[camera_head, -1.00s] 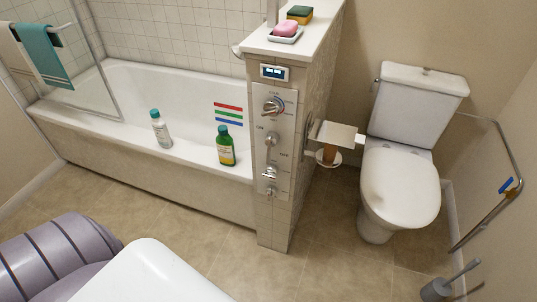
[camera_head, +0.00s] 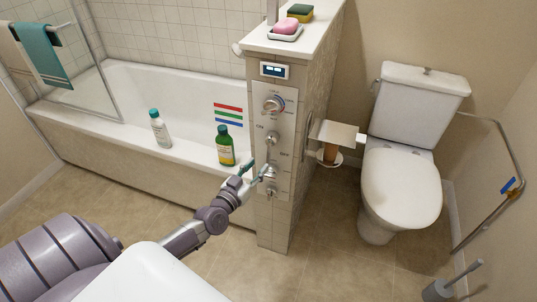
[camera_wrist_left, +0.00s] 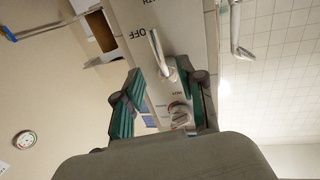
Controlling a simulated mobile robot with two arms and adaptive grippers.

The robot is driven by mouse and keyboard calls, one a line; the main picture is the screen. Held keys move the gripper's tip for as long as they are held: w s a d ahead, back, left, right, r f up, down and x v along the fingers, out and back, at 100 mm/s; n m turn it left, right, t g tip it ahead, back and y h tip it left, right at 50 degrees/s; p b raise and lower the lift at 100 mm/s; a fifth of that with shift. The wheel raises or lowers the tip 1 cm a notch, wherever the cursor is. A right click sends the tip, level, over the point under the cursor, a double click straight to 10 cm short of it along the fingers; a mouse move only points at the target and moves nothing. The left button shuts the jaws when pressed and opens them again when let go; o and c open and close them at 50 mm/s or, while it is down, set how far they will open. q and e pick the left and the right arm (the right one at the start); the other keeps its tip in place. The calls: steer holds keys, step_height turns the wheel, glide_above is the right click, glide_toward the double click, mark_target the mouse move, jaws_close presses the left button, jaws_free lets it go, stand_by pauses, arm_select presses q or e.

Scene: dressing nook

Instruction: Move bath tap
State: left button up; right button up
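The bath tap controls sit on a pale panel (camera_head: 288,120) on the end of the tiled half wall. A round dial (camera_head: 273,105) is at its top, a lever (camera_head: 270,141) in the middle, and more chrome fittings (camera_head: 270,192) lie below. My left gripper (camera_head: 256,172) is at the lower part of the panel and partly covers it. In the left wrist view, my left gripper's (camera_wrist_left: 160,76) green-padded fingers are spread apart. A chrome lever (camera_wrist_left: 158,50) with "OFF" beside it shows between the fingertips; I cannot tell whether they touch. A knob (camera_wrist_left: 180,114) shows between the fingers. My right gripper is out of view.
A green bottle (camera_head: 225,147) and a white bottle (camera_head: 160,129) stand on the bathtub (camera_head: 90,130) rim, left of the panel. A paper holder (camera_head: 338,133) juts out to the right, near the toilet (camera_head: 400,187). Soap (camera_head: 287,26) lies atop the half wall.

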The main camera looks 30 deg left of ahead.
mark_target(269, 154)
arm_select(q)
steer(key=w+b, duration=0.1)
steer(key=w, duration=0.6)
steer(key=shift+w+a, duration=0.2)
jaws_close()
